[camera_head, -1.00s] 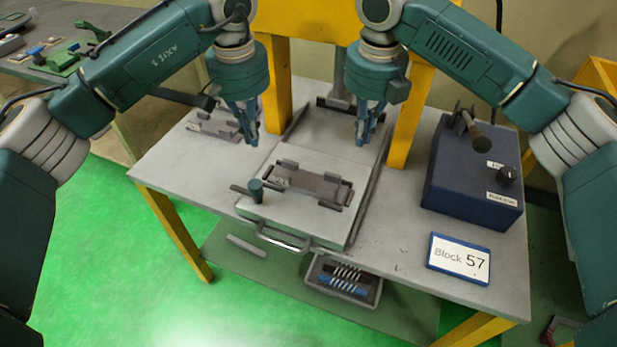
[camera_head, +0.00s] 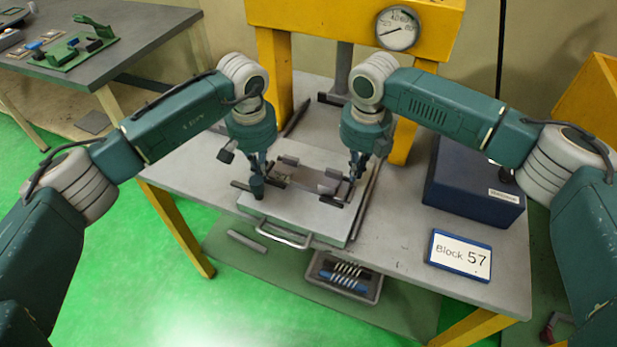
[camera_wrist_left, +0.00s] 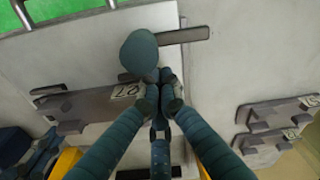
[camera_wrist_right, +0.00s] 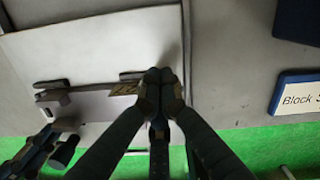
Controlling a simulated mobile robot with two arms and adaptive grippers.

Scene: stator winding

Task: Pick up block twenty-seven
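Block twenty-seven is a flat grey plate (camera_head: 315,180) with raised lugs at its ends, lying on the pale fixture board (camera_head: 300,217). Its tag "27" (camera_wrist_left: 126,91) shows in the left wrist view. My left gripper (camera_head: 259,180) is low at the block's left end, beside a dark upright knob (camera_wrist_left: 139,52). My right gripper (camera_head: 355,170) is low at its right end, near a yellowish tag (camera_wrist_right: 124,89). Whether the fingertips touch the block is hidden.
A blue box (camera_head: 474,185) and a "Block 57" sign (camera_head: 459,254) stand at the right. A metal handle (camera_head: 283,236) is on the board's front edge. A tray (camera_head: 343,274) sits on the shelf below. A yellow press frame with a gauge (camera_head: 398,28) is behind.

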